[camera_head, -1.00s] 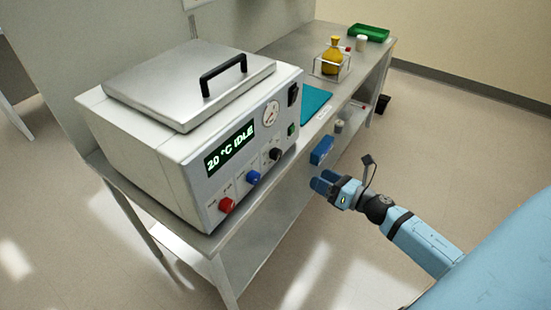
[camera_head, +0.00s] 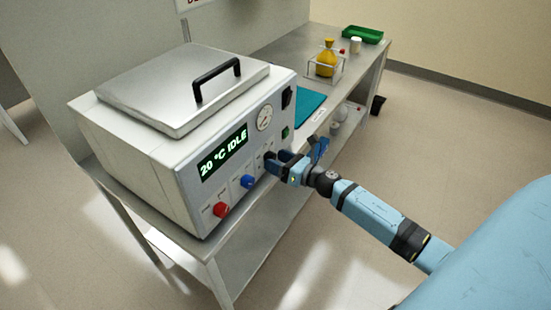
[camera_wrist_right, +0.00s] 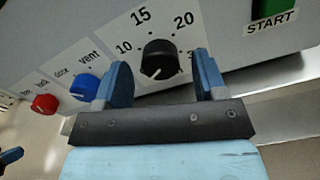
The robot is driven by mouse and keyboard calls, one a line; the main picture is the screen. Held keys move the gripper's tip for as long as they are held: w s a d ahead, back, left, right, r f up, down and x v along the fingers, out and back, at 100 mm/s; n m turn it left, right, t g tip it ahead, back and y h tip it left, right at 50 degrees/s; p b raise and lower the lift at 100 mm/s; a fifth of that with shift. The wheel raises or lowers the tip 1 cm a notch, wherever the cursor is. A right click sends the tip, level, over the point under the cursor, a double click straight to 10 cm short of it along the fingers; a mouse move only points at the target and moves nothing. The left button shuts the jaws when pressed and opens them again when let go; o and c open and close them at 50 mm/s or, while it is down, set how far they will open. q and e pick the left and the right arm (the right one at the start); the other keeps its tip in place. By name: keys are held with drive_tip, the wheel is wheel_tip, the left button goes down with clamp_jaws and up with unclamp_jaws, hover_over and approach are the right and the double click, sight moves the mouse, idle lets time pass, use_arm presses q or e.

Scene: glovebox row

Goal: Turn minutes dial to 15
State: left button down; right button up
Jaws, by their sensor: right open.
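The minutes dial is a black knob (camera_wrist_right: 158,60) on the front panel of a white machine (camera_head: 130,160). Printed numbers 10, 15 and 20 run around it in the right wrist view. Its white pointer mark is at the lower left of the knob, away from the 15. My right gripper (camera_head: 276,162) is at the panel in front of the dial and partly hides it in the head view. In the right wrist view the right gripper (camera_wrist_right: 163,80) is open, one finger to each side of the dial; contact is not visible. My left gripper is not in the head view.
A blue knob (camera_wrist_right: 84,88) and a red knob (camera_wrist_right: 44,103) sit left of the dial. A green START button (camera_wrist_right: 272,15) is to its right. The display (camera_head: 224,152) reads 20 °C IDLE. A teal mat (camera_head: 309,107) and a flask (camera_head: 326,62) are further back on the bench.

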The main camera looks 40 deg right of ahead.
drive_tip(key=shift+w+a, duration=0.2)
drive_tip(key=shift+w, duration=0.3)
drive_tip(key=c, duration=0.9)
drive_tip(key=shift+c, duration=0.2)
